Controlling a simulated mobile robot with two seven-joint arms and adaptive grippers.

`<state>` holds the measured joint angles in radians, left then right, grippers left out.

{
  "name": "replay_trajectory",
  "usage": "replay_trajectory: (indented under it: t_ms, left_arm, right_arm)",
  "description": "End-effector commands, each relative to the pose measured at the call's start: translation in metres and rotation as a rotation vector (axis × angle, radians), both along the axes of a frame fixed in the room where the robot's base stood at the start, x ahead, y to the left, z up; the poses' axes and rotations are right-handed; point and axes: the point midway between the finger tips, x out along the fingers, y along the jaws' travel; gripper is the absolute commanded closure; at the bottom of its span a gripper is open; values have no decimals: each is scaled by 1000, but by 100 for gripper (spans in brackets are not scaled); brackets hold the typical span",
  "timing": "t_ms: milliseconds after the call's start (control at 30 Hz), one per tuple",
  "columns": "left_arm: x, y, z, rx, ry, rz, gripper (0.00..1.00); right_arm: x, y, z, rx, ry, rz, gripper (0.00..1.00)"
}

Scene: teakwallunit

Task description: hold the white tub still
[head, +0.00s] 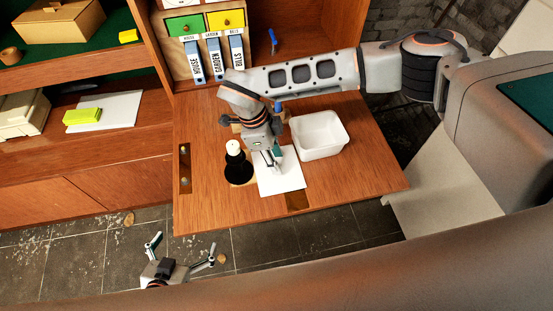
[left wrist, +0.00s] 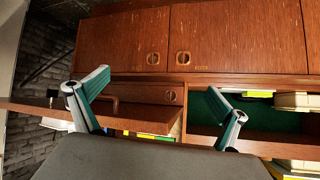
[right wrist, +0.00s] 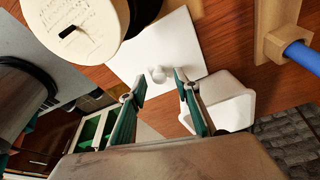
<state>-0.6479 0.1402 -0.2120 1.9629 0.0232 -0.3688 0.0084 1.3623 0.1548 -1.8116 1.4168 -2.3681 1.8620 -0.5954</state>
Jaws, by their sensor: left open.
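The white tub (head: 320,135) stands upright on the lowered wooden desk flap, right of my right gripper in the head view. Its inside looks empty there. It also shows in the right wrist view (right wrist: 228,102), beside the right finger. My right gripper (head: 272,163) points down over a white sheet, left of the tub and apart from it. Its fingers are spread, and a small whitish knob (right wrist: 158,75) shows between them in the right wrist view. My left gripper (head: 184,247) is open and empty, in front of the flap, away from the tub.
A black bottle with a white top (head: 235,165) stands left of the white sheet (head: 285,182). A wooden block (right wrist: 272,46) holding a blue pen is near the tub. Binders (head: 215,62) and small drawers (head: 184,25) are behind. The flap's front right is mostly clear.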

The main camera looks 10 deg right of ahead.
Motion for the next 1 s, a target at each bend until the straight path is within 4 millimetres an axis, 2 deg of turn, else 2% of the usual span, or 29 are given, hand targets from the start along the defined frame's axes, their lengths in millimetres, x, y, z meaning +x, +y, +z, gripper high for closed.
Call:
replay_trajectory:
  t_ms: [300, 500, 700, 1000]
  left_arm:
    - [0, 0, 0, -2, -1, 1, 0]
    - [0, 0, 0, -2, -1, 1, 0]
    - [0, 0, 0, -2, -1, 1, 0]
    - [1, 0, 2, -3, -3, 1, 0]
  right_arm:
    - [5, 17, 63, 0, -6, 3, 68]
    - [7, 25, 93, 0, -3, 3, 68]
    - [7, 29, 106, 0, -1, 1, 68]
    - [7, 29, 107, 0, -1, 1, 68]
